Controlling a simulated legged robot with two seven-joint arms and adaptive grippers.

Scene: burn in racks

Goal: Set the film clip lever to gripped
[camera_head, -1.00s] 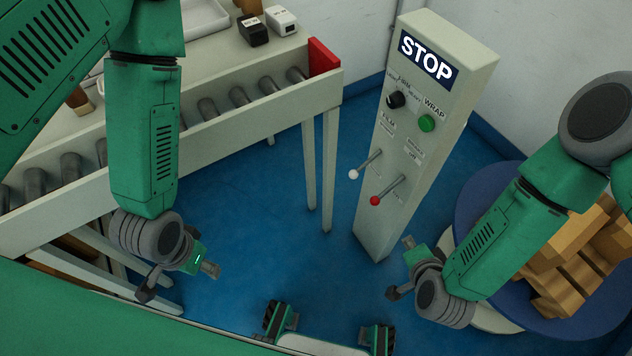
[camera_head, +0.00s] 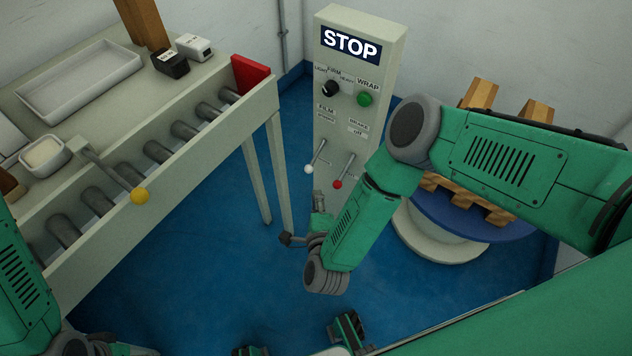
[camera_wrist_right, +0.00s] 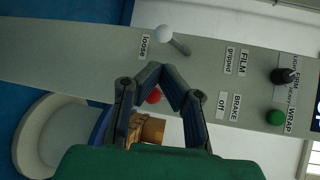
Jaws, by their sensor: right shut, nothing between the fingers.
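The film clip lever (camera_head: 317,155) is a thin metal rod with a white knob on the pale control post (camera_head: 361,80). Its knob hangs at the lower end, by the "loose" label in the wrist view; "gripped" is printed under FILM. The white knob (camera_wrist_right: 164,33) is clear of my fingers there. The brake lever (camera_head: 345,169) with a red knob is beside it. My right gripper (camera_head: 318,196) is shut and empty, just below the knobs. In the wrist view its fingertips (camera_wrist_right: 160,70) meet, partly covering the red knob (camera_wrist_right: 153,96). My left gripper's fingers are out of frame.
A black dial (camera_head: 330,88) and green button (camera_head: 364,99) are higher on the post. A roller conveyor (camera_head: 190,150) stands at left, with a yellow-knobbed lever (camera_head: 140,195). A blue turntable (camera_head: 465,215) with wooden pieces is at right. Blue floor lies open between.

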